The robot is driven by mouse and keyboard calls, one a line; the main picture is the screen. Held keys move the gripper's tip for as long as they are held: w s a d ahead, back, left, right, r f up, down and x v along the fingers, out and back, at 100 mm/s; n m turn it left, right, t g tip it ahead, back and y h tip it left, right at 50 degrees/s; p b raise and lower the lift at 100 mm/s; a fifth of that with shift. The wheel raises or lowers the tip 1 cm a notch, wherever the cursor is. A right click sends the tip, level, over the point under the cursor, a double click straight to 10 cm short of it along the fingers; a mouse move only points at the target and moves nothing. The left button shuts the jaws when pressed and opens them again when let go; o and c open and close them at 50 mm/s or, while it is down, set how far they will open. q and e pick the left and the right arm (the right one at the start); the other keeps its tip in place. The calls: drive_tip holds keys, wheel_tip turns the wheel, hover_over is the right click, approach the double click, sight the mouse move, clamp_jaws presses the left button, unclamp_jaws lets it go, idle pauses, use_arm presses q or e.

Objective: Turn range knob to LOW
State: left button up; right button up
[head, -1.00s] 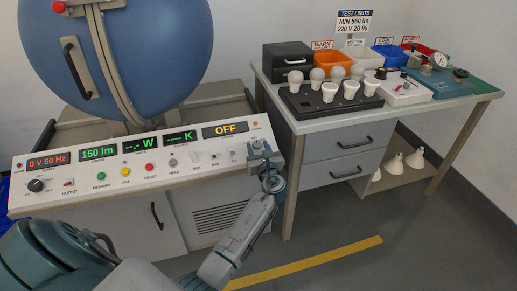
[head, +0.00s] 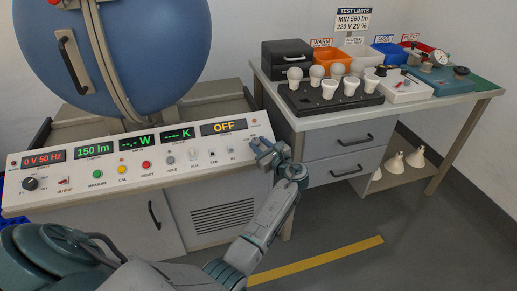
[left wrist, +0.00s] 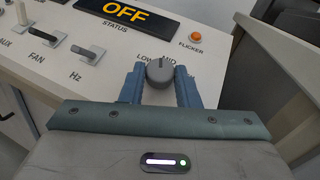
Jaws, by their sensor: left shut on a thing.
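The range knob (left wrist: 160,73) is a round grey knob on the sloping white panel, below the OFF status display, in the left wrist view. The labels LOW and MID are partly visible just above it; the rest of the lettering is hidden or cut off. The mark on its face points roughly up, between those labels. My left gripper (left wrist: 159,88) has one blue-grey finger on each side of the knob and is shut on it. My right gripper is not in view.
The white panel (head: 110,184) carries buttons, switches and displays; OFF (head: 223,127) is lit. Fan and Hz levers (left wrist: 88,54) stand left of the knob, an orange flicker lamp (left wrist: 195,37) right. A table (head: 310,120) with a bulb rack stands close on the right.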

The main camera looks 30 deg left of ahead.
use_arm(q)
drive_tip(key=n+g, duration=0.1)
drive_tip(key=n+g+b, duration=0.1)
drive_tip(key=n+g, duration=0.1)
drive_tip(key=shift+w+d, duration=0.1)
drive_tip(key=shift+w, duration=0.2)
drive_tip(key=shift+w+r+n+g+b, duration=0.15)
drive_tip(key=shift+n+g+b, duration=0.2)
drive_tip(key=shift+n+g, duration=1.4)
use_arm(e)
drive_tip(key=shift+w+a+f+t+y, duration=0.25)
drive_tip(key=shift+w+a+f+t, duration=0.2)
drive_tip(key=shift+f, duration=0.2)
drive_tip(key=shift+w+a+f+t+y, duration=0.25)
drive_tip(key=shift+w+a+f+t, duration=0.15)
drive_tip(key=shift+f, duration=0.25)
use_arm(q)
drive_tip(key=shift+n+g, duration=0.25)
drive_tip(key=shift+g, duration=0.1)
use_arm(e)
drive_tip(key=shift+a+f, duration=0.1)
use_arm(q)
drive_tip(key=o, duration=1)
